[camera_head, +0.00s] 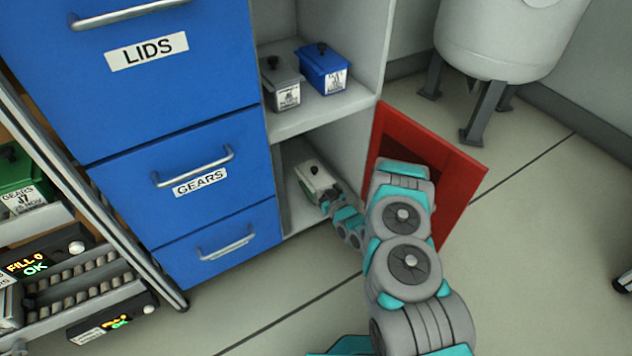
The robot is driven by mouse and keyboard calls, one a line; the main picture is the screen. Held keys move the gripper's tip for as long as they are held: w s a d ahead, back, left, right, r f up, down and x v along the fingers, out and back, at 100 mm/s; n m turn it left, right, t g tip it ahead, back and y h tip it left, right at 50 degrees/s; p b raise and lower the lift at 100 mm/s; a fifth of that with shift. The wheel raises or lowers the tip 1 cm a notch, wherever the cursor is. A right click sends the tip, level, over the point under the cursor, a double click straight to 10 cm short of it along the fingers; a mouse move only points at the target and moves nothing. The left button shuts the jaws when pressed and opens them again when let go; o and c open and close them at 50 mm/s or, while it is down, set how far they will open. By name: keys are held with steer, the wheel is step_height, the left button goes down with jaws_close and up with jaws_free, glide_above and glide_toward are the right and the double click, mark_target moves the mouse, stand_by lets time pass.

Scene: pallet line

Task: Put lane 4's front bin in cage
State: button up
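My gripper (326,203) reaches into the lower open compartment (291,218) of the cabinet, past an open red door (452,172). It is at the near end of a pale bin (313,178) with a dark knob on top, which sits in that compartment. The fingers are small and partly hidden, so I cannot tell whether they touch or hold the bin. At the left edge is a rack (62,205) with sloped lanes. No lane number is readable, and the lower lane shows bare rollers (82,283).
A green bin (22,185) labelled GEARS sits on the rack. A grey bin (281,88) and a blue bin (324,70) stand on the shelf above. Blue drawers (185,180) adjoin the compartments.

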steer(key=shift+d+r, duration=0.1)
steer(key=shift+r, duration=0.1)
steer(key=shift+s+d+p, duration=0.2)
steer(key=shift+s+p, duration=0.2)
steer(key=shift+p, duration=0.3)
steer(key=p+v, duration=0.9)
steer(key=p, duration=0.1)
steer(key=shift+s+d+r, duration=0.1)
steer(key=shift+s+d, duration=0.15)
steer(key=shift+s+d+p, duration=0.35)
steer(key=shift+s+p, duration=0.2)
